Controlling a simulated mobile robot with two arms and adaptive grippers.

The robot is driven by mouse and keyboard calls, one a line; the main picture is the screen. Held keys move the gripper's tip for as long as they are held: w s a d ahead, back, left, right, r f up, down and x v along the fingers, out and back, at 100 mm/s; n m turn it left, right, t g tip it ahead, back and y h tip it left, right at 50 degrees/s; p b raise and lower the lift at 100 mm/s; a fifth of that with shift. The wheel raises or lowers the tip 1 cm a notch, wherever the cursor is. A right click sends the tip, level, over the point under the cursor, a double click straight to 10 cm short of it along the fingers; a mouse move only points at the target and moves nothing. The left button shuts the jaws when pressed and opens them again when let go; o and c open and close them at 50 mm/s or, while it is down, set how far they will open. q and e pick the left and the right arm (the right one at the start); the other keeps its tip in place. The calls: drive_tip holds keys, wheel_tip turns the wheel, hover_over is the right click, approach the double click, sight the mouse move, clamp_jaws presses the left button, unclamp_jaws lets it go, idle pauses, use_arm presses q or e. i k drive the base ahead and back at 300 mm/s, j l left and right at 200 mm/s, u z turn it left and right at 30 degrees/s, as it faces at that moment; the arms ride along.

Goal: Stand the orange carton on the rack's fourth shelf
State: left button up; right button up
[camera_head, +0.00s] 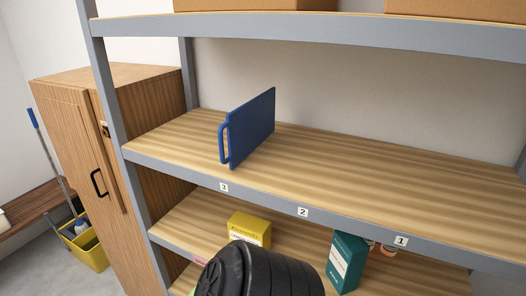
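The rack (300,208) fills most of the view, with a grey metal frame and wood-grain shelves. I cannot make out a carton that is clearly orange. A yellow carton (248,230) with a white label stands on the shelf below the middle one. Which shelf counts as the fourth is not shown. A dark, ribbed, rounded shape at the bottom centre hides part of the lower shelves; it looks like a part of my arm. Neither gripper's fingers show.
A blue board (250,128) with a handle stands upright on the middle shelf, left of centre. The right of that shelf is clear. Brown boxes (455,10) sit on the top shelf. A wooden cabinet (75,125) and a yellow bucket (88,250) are at left.

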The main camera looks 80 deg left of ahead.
sight(173, 139)
drive_tip(key=i+u, duration=0.1)
drive_tip(key=u, duration=1.85)
